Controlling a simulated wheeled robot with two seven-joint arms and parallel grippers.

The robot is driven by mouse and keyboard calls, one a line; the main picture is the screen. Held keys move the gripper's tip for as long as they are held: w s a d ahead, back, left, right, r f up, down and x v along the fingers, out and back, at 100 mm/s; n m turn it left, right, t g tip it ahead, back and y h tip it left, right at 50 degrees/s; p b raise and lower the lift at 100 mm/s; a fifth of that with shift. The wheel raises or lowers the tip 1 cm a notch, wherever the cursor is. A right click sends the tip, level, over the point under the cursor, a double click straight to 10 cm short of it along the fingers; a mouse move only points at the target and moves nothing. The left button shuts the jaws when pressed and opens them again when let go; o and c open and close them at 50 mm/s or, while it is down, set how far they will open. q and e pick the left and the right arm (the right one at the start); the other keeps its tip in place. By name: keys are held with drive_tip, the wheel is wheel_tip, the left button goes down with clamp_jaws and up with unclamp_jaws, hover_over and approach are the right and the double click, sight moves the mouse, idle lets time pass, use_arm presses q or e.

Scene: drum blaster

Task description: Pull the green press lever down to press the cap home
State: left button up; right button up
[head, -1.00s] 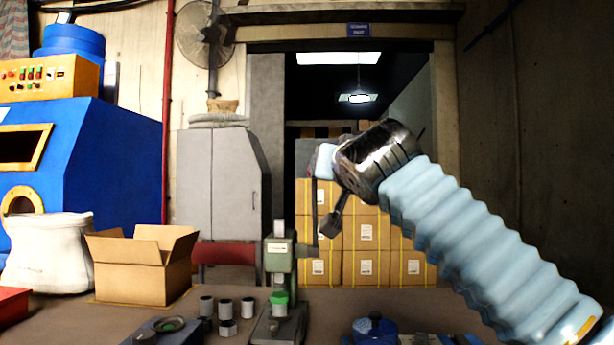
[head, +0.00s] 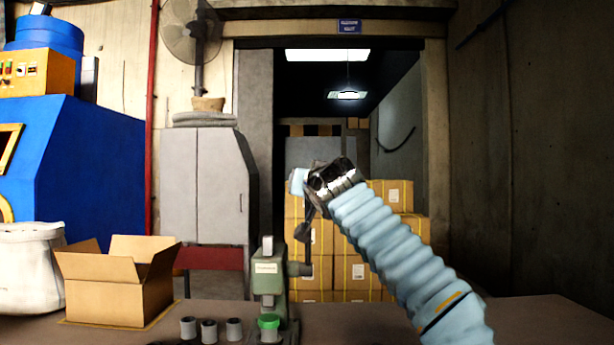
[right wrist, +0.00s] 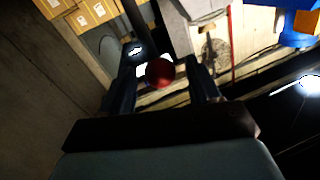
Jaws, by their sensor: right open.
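The green press (head: 268,268) stands on the bench in the head view. A green cap (head: 268,322) sits below its head, on what looks like a grey pot. The lever's dark rod (head: 308,262) rises at the press's right side. My right gripper (head: 307,222) is by the rod's upper part, its arm coming from the right. In the right wrist view, a round red knob (right wrist: 160,72) shows between the open fingers of my right gripper (right wrist: 160,64). I cannot tell whether they touch it. My left gripper is not in view.
Grey pots (head: 209,330) stand left of the press. An open cardboard box (head: 115,298) and a white sack (head: 30,270) are further left. Stacked boxes (head: 352,275) stand behind the bench. The bench's right side (head: 545,318) looks clear.

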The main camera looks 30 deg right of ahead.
drive_tip(key=shift+p+x, duration=0.3)
drive_tip(key=shift+x, duration=0.85)
clamp_jaws()
